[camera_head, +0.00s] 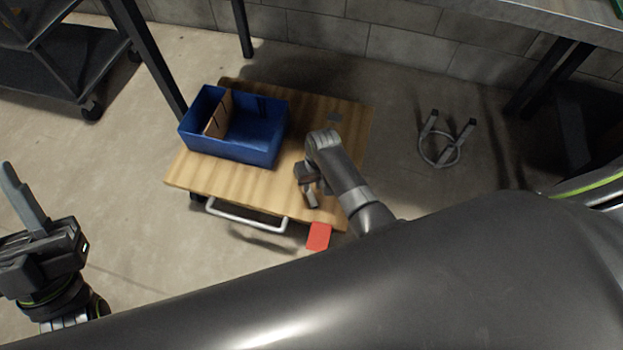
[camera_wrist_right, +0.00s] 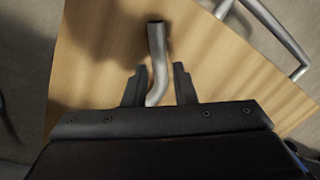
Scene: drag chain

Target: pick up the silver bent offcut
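The silver bent offcut (camera_wrist_right: 158,62) lies on the wooden top of the low cart (camera_wrist_right: 215,75). It is a short bent tube, its lower end between the two fingers of my right gripper (camera_wrist_right: 158,88) in the wrist view. The fingers are apart, with a gap on the right side of the tube; I cannot tell whether the left one touches it. In the head view the right gripper (camera_head: 308,186) is low over the cart's front right part, and I cannot make out the offcut there. My left gripper (camera_head: 28,215) is at the far left, over the floor; its finger gap is unclear.
A blue bin (camera_head: 255,150) with a cardboard divider (camera_head: 218,114) stands on the cart's left. A red flat piece (camera_head: 319,236) is at the front edge, beside the metal handle (camera_head: 245,219).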

